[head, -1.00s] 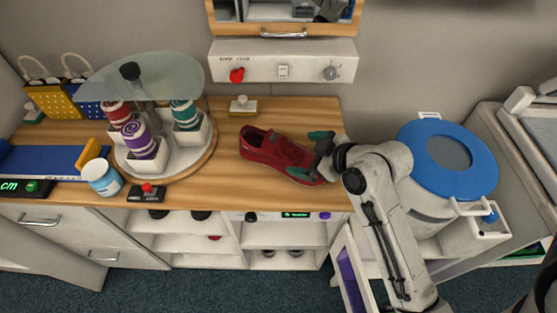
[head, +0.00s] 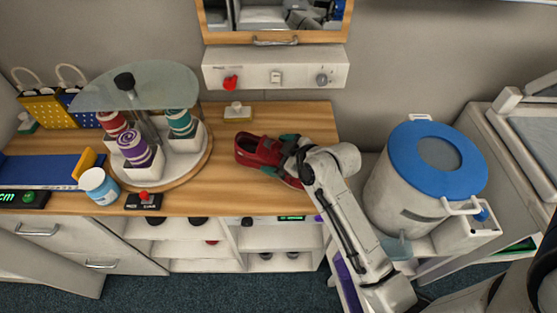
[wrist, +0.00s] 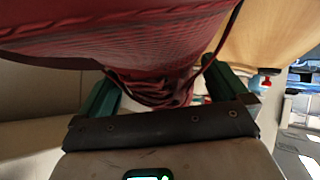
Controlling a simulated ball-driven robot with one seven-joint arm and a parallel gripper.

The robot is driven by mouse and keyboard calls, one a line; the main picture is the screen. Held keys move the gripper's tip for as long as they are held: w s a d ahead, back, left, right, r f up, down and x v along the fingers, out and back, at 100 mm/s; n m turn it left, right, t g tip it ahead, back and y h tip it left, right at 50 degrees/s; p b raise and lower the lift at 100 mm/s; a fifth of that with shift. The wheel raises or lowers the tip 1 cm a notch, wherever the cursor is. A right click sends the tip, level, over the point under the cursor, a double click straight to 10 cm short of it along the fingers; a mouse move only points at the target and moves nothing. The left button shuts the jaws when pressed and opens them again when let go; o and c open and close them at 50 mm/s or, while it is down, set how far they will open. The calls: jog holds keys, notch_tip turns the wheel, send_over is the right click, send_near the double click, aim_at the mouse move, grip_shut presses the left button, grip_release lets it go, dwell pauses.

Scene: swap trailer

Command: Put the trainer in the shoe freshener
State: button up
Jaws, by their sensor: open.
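The trainer (head: 256,152), a red shoe, lies on the wooden counter, its open collar to the left. My gripper (head: 288,148) is at its right part, and my arm hides some of the shoe there. In the wrist view the green fingers of my gripper (wrist: 162,92) are spread on either side of the red trainer (wrist: 130,45); contact cannot be told. Nothing is plainly marked as the shoe freshener; a white drum (head: 393,196) with a blue windowed lid (head: 402,150) stands right of the counter.
A glass-topped carousel (head: 187,165) with coloured rolls stands left on the counter (head: 228,190). A blue-white jar (head: 100,186) and a red-button box (head: 143,202) sit at the front edge. Open shelves (head: 280,237) holding shoes are below. A wall panel (head: 300,72) is behind.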

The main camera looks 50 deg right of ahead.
jog(key=shift+c, duration=0.2)
jog(key=c, duration=1.2)
jog(key=shift+c, duration=0.6)
jog(key=shift+r, duration=0.15)
